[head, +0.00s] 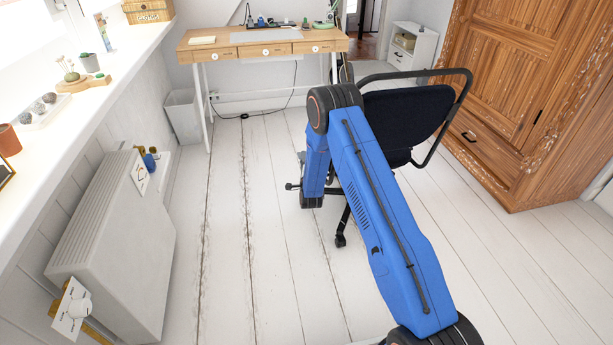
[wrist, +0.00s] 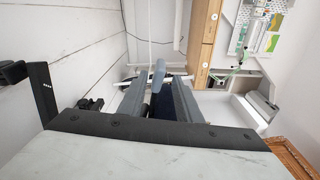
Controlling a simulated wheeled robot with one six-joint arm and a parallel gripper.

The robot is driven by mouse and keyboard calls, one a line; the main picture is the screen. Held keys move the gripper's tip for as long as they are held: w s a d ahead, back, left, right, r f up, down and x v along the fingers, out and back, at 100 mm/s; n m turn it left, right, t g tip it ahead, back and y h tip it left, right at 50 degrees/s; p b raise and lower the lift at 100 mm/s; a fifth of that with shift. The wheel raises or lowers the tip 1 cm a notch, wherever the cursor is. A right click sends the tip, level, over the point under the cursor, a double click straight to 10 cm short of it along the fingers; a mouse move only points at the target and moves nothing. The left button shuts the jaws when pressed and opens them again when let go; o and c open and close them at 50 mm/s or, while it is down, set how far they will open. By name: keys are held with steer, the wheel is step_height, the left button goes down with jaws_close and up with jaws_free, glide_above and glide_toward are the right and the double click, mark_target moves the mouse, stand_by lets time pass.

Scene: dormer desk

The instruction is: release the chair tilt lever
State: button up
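The office chair (head: 405,115) has a dark navy back in a black tubular frame. It stands right of the middle in the head view, partly behind my blue arm.
A wooden desk (head: 248,50) with white legs stands at the back, a white bin (head: 183,117) beside it. A wooden wardrobe (head: 545,90) is on the right. A white radiator (head: 115,240) lines the left wall. The plank floor (head: 240,250) left of the chair is clear.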

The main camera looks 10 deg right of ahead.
steer(key=s+a, duration=0.1)
steer(key=s, duration=1.2)
steer(key=shift+s+r, duration=0.15)
step_height(320, 180, up, 16)
steer(key=d+n+g+y, duration=0.1)
steer(key=n+g, duration=0.2)
steer(key=n, duration=0.2)
steer(key=s+d+r+n+g+y, duration=0.1)
steer(key=s+r+n+g, duration=0.1)
steer(key=s+r, duration=0.4)
steer(key=s+d+r+n+g, duration=0.1)
steer(key=s+r+n, duration=0.2)
steer(key=s+r, duration=0.35)
steer(key=s+d+r+n+g, duration=0.2)
steer(key=s+r+n, duration=0.1)
steer(key=s, duration=1.1)
steer(key=s+d+r+n+g, duration=0.2)
steer(key=s+n, duration=0.2)
steer(key=s, duration=1)
steer(key=s+d+r+n+g, duration=0.1)
steer(key=s+r+n+g, duration=0.2)
steer(key=s, duration=1.2)
steer(key=shift+d+r, duration=0.35)
steer(key=shift+d, duration=0.05)
